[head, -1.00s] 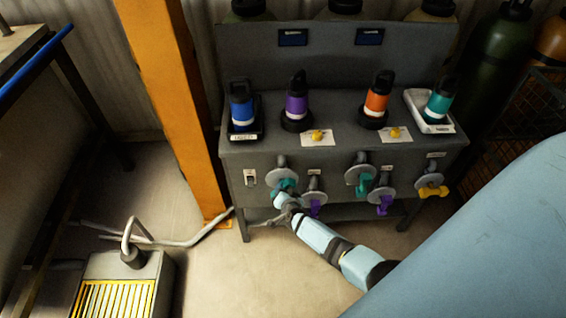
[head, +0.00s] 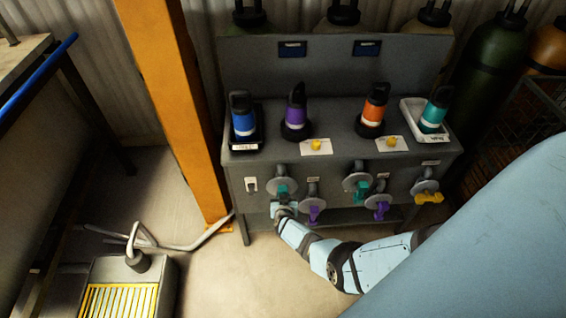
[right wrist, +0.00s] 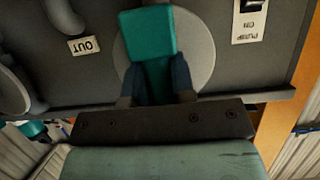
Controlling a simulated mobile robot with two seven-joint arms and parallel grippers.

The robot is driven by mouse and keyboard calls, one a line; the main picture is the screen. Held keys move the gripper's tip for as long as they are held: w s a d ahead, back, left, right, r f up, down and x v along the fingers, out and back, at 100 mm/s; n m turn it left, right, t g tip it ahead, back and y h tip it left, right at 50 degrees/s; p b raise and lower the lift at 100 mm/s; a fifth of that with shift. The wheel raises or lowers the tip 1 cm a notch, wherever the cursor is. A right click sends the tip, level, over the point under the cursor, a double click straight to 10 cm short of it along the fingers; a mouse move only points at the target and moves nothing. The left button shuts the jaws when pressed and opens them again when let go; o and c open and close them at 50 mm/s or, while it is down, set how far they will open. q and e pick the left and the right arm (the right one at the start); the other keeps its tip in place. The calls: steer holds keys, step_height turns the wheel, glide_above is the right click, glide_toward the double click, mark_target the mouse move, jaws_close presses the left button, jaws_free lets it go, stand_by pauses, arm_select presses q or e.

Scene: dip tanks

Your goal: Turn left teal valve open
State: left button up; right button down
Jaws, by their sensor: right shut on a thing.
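The left teal valve (head: 282,188) is on the front panel of the grey bench, with a round grey plate behind its teal handle. In the right wrist view the teal handle (right wrist: 148,35) fills the upper middle, in front of the plate. My right gripper (head: 284,204) reaches it from below. Its two dark fingers (right wrist: 158,85) are shut on the handle, one on each side. The handle points down from the plate in the head view, and the gripper partly hides its lower end. My left gripper is not in view.
A purple valve (head: 314,213) sits close to the right of my gripper, then a second teal valve (head: 361,188), another purple one and a yellow one. A pump switch (head: 251,185) is at left. An orange post (head: 172,110) stands left of the bench.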

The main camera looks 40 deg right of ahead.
steer(key=shift+w, duration=0.1)
stand_by(0.3)
steer(key=c, duration=1)
jaws_free()
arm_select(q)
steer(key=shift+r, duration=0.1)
arm_select(e)
steer(key=shift+o, duration=0.2)
